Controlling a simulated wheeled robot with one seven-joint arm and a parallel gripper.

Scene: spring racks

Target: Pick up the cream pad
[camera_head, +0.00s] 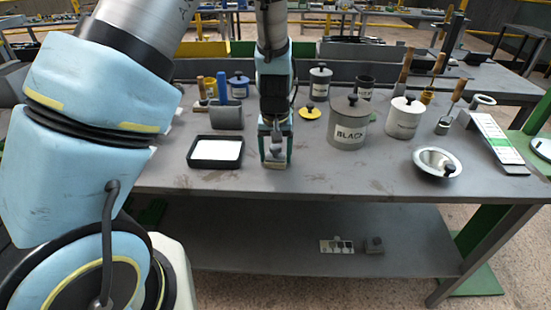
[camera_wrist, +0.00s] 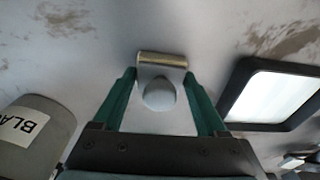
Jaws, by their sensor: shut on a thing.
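The cream pad (camera_head: 275,165) shows as a small block with a cream strip along its bottom, below my gripper (camera_head: 276,145) in the head view. In the wrist view the pad (camera_wrist: 162,60) has a pale tan edge, a grey plate and a round grey knob. My gripper (camera_wrist: 161,92) has its two green fingers on either side of the pad and is shut on it. The pad is at or just above the bench top near the front edge; I cannot tell whether it touches.
A black tray with a white inside (camera_head: 190,161) lies just left of the pad. A grey canister marked BLACK (camera_head: 348,127) stands to the right, with a white canister (camera_head: 403,118) and a metal bowl (camera_head: 425,174) beyond. Several pots and tools stand behind.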

